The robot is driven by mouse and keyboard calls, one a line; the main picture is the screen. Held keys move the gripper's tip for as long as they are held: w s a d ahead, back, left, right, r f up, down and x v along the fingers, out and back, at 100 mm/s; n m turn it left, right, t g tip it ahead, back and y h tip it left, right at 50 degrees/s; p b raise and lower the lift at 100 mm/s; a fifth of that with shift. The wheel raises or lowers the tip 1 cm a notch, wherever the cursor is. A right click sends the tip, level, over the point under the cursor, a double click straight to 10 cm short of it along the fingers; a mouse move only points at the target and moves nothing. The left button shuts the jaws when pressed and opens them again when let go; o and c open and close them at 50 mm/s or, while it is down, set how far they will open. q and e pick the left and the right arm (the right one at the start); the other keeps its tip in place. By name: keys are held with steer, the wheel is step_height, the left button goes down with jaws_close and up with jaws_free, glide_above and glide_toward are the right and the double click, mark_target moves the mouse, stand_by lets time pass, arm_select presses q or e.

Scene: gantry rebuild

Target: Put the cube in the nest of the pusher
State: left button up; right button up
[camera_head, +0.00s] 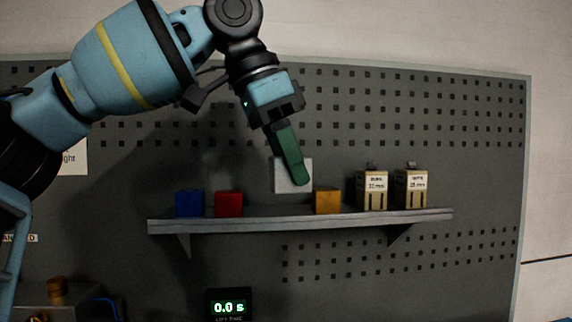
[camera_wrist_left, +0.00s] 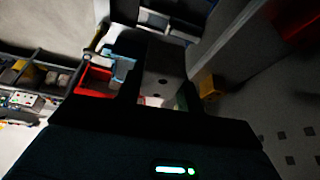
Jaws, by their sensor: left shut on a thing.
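A pale grey cube (camera_head: 283,181) is held by my left gripper (camera_head: 291,170), whose green finger lies across its front. The cube hangs a little above the wall shelf (camera_head: 300,218), between the red cube (camera_head: 229,204) and the orange cube (camera_head: 327,201). A blue cube (camera_head: 190,204) stands at the shelf's left end. In the left wrist view, a grey face with dark spots (camera_wrist_left: 160,82) shows between the fingers. I cannot make out the pusher or its nest. My right gripper is out of view.
Two tan labelled boxes (camera_head: 371,190) (camera_head: 410,188) stand on the right part of the shelf. A dark pegboard (camera_head: 400,110) is behind it. A small timer display (camera_head: 230,306) reading 0.0 s is below. Partly cut-off equipment (camera_head: 57,291) is at the lower left.

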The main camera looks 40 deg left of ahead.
arm_select(q)
steer(key=shift+s+d, duration=0.7)
steer(key=shift+d, duration=0.15)
steer(key=shift+s+d, duration=0.65)
steer(key=shift+d, duration=0.2)
